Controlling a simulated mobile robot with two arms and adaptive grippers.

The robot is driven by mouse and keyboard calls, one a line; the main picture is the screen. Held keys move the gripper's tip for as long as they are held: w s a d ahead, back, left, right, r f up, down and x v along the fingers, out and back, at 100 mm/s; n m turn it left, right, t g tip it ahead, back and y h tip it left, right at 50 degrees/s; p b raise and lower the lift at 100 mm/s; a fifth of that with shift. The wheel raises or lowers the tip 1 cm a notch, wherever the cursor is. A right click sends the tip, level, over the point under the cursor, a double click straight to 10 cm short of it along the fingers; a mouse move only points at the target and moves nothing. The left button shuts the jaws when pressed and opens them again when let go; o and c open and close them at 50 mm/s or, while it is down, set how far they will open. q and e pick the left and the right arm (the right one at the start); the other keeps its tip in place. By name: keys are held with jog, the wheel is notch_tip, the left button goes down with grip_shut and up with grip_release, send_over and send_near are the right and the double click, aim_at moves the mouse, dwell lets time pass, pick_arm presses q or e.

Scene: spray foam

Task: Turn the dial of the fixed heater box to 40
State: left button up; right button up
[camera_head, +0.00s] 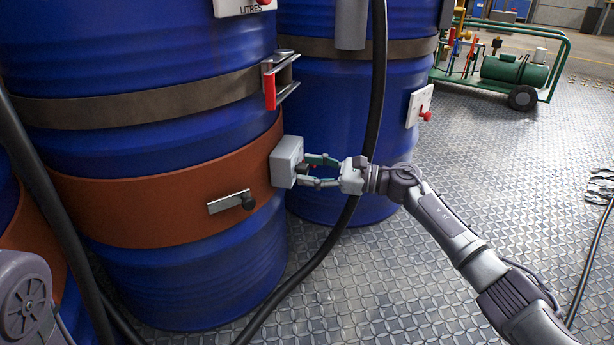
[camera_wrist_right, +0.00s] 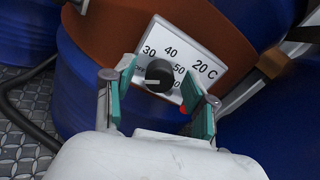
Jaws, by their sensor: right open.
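The heater box (camera_head: 286,161) is a grey box on the orange band around the front blue drum. The wrist view shows its white face (camera_wrist_right: 183,38) with 30, 40, 50 and "20 C" readable; other marks are partly hidden. Its black round dial (camera_wrist_right: 160,75) has a white mark that points left, toward the small lettering at the left, not at 40. My right gripper (camera_head: 308,171) is open in front of the box. In the wrist view its green-padded fingers (camera_wrist_right: 158,84) stand either side of the dial; I cannot tell whether they touch it. My left gripper is not in view.
A black hose (camera_head: 374,110) hangs down past my right wrist. A red-handled clamp (camera_head: 270,88) is above. The patterned metal floor (camera_head: 500,180) is mostly clear to the right.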

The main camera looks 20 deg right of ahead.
jog(key=shift+w+a, duration=0.3)
jog(key=shift+a, duration=0.15)
grip_shut()
